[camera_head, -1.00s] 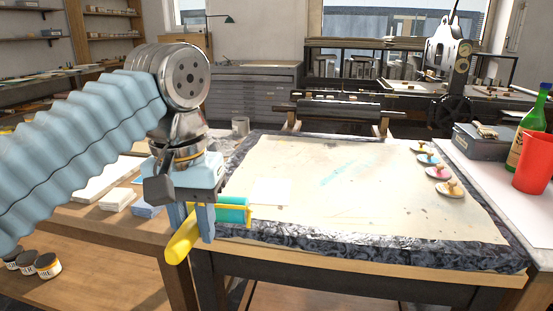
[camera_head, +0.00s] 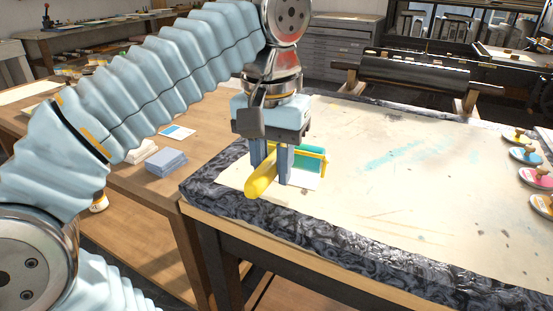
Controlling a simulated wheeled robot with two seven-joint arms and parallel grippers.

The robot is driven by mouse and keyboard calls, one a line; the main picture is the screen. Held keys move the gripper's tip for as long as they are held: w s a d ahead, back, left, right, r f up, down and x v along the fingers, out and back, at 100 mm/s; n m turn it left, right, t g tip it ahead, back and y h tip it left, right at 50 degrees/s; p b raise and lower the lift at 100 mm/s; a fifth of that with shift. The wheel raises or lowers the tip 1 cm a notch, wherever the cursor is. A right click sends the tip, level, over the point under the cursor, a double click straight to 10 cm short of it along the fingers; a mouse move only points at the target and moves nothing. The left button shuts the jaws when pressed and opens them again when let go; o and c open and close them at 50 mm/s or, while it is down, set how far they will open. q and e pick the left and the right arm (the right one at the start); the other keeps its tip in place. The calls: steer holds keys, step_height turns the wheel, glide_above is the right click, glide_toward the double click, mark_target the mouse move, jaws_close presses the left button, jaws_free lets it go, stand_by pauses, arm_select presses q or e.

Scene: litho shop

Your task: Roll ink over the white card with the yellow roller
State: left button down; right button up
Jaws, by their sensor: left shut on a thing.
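My left gripper (camera_head: 271,170) is shut on the yellow roller (camera_head: 262,180), around its yellow handle. The handle points toward the front of the stone slab. The roller's teal drum (camera_head: 309,160) shows to the right of the fingers, in its yellow frame. The white card (camera_head: 308,182) lies on the slab under and beside the drum, partly hidden by the roller and gripper. I cannot tell whether the drum touches the card. My right gripper is out of view.
The pale slab (camera_head: 400,190) with dark marbled edges has a teal smear (camera_head: 390,160). Several small dishes of coloured ink, one of them pink (camera_head: 535,178), stand at its right. A wooden bench (camera_head: 130,185) with a blue stack (camera_head: 165,161) is at left. A large dark roller (camera_head: 415,75) lies behind.

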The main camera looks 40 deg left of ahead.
mark_target(296, 148)
arm_select(q)
steer(key=w+a+p, duration=0.1)
steer(key=w, duration=0.2)
steer(key=w+a+p, duration=0.1)
steer(key=w, duration=0.2)
steer(key=w+a+p, duration=0.1)
steer(key=w+a, duration=0.1)
steer(key=w, duration=0.1)
steer(key=shift+w+a+f, duration=0.1)
steer(key=shift+w+f, duration=0.3)
steer(key=shift+w+a+f, duration=0.15)
steer(key=shift+w+f, duration=0.1)
steer(key=shift+w, duration=0.05)
steer(key=shift+f+b, duration=0.35)
steer(key=shift+f, duration=0.15)
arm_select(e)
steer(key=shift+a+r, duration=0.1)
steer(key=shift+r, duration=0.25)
arm_select(q)
steer(key=shift+f+b, duration=0.45)
steer(key=shift+f, duration=0.25)
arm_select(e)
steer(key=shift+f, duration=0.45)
arm_select(q)
steer(key=shift+s, duration=0.1)
